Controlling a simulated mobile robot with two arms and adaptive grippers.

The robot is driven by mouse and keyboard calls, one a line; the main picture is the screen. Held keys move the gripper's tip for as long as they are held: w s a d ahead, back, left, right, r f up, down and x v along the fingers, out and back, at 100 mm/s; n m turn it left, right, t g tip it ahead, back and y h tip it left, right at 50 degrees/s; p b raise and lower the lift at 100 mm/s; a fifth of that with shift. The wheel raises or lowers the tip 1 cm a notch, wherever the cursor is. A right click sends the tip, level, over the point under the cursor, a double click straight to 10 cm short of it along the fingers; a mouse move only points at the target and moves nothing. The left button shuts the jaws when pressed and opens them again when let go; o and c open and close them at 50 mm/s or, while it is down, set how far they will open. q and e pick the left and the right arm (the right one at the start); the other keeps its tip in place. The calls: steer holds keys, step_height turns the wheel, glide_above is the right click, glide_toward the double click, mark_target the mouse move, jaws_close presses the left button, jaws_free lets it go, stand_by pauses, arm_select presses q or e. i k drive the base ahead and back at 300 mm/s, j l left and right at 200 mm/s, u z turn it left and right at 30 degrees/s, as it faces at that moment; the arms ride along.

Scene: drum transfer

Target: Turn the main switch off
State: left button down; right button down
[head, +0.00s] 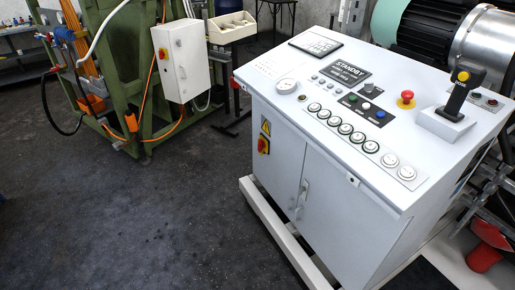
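A white control console (315,178) stands at the right with a sloped top. On its left front face is a red and yellow rotary switch (264,145), below a yellow warning triangle (266,127). The switch's handle position is too small to tell. A similar red and yellow switch (162,54) is on the white box (183,60) mounted on the green frame. The black display (346,71) on the console top reads "STANDBY". Neither of my grippers is in view.
The console top carries a red emergency button (406,99), a joystick (460,92) and a row of round gauges or buttons (345,129). A green frame (110,85) with hoses stands at the left. The dark floor (130,220) in front of the console is clear.

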mark_target(261, 143)
steer(key=i+j+z, duration=0.1)
steer(key=i+j, duration=0.2)
steer(key=i+j+z, duration=0.1)
steer(key=i+j, duration=0.4)
steer(key=j, duration=0.15)
steer(key=i+j+z, duration=0.25)
steer(key=i+j, duration=0.25)
steer(key=j, duration=0.25)
steer(key=i+j+z, duration=0.1)
steer(key=j, duration=0.3)
steer(key=i+j, duration=0.35)
steer(key=i+j+z, duration=0.15)
steer(key=j, duration=0.3)
